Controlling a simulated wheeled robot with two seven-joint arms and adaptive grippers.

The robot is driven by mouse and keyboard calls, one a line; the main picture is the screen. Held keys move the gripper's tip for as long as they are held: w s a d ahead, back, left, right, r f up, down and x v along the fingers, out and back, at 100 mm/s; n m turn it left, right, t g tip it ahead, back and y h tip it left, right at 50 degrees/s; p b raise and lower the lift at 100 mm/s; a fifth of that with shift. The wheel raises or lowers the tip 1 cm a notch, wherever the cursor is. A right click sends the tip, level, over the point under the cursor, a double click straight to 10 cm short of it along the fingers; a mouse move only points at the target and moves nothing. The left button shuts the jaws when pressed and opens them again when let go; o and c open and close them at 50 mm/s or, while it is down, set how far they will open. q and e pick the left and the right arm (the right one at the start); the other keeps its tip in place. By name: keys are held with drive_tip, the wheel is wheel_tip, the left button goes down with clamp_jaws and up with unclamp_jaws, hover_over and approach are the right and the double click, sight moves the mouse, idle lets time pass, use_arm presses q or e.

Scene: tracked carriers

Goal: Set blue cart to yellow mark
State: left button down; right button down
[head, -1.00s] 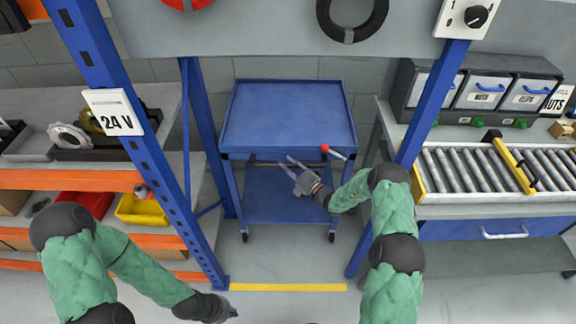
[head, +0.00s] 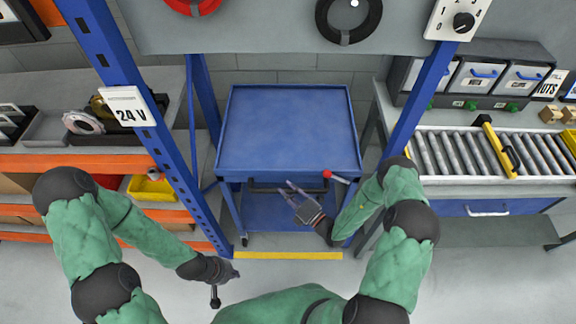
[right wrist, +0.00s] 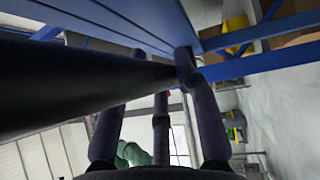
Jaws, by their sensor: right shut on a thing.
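The blue cart (head: 288,130) stands between two blue posts, with a flat top, a lower shelf (head: 275,212) and a dark handle bar (head: 262,187) along its near side. My right gripper (head: 298,190) is shut on this bar, right of its middle. The bar (right wrist: 80,85) crosses close in front of the right wrist camera, with the fingers around it. The yellow mark (head: 288,255) is a floor strip just in front of the cart's near wheels. My left gripper (head: 228,280) hangs low, left of the strip and apart from the cart; its finger opening is unclear.
A red-tipped lever (head: 328,174) sits at the cart's near right corner. Blue posts (head: 130,100) and (head: 420,95) flank the cart closely. A roller conveyor (head: 460,152) is on the right, orange-edged shelving (head: 70,161) on the left. The floor before the strip is clear.

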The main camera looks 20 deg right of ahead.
drive_tip(key=s+a+p, duration=0.1)
drive_tip(key=s+a, duration=0.1)
drive_tip(key=s, duration=0.4)
drive_tip(key=shift+s, duration=0.35)
drive_tip(key=shift+d+f, duration=0.1)
drive_tip(key=c, duration=0.9)
unclamp_jaws()
drive_tip(key=v, duration=1.2)
